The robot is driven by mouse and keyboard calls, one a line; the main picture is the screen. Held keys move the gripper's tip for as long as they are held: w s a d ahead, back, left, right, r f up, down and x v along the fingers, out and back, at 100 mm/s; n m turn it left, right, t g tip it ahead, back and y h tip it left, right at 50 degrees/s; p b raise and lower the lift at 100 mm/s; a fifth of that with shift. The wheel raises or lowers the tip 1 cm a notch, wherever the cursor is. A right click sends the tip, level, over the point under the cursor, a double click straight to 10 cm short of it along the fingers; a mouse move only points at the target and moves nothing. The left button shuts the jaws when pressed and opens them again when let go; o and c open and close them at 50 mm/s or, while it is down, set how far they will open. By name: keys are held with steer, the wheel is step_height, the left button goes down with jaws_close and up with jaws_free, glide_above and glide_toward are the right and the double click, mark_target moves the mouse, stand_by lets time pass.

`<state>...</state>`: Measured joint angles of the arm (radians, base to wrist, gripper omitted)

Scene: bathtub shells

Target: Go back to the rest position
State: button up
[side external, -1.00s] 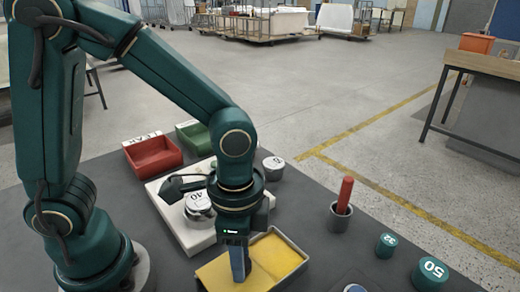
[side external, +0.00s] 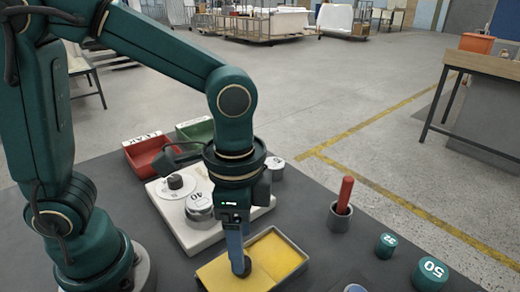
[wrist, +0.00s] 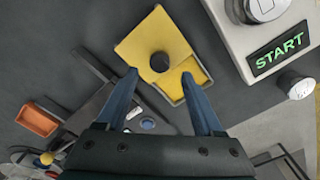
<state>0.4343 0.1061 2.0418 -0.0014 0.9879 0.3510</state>
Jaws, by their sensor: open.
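My gripper (side external: 236,255) points down over the yellow tray in the side view. In the wrist view its blue fingers are apart (wrist: 160,73), with nothing held between them. A small dark round piece (wrist: 160,62) sits on the yellow surface, just beyond the fingertips in that picture. In the side view this dark piece (side external: 241,267) is partly covered by a finger. The shallow yellow-lined tray (side external: 285,276) lies under my gripper. I cannot tell the exact gap between fingertips and piece.
A white station (side external: 205,241) carries a grey cylinder marked 40 (side external: 199,208). Red (side external: 152,157) and green (side external: 198,133) trays stand behind. A red-handled tool (side external: 345,192) stands upright in a cup at right. Teal cylinders marked 32 (side external: 385,246) and 50 (side external: 429,274) stand further right.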

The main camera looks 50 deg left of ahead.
steer(key=shift+r, duration=0.45)
steer(key=s+a+r+n+t, duration=0.2)
steer(key=a+r+n+t, duration=0.3)
steer(key=a+n, duration=0.4)
steer(key=shift+s+t, duration=0.3)
steer(key=shift+s, duration=0.1)
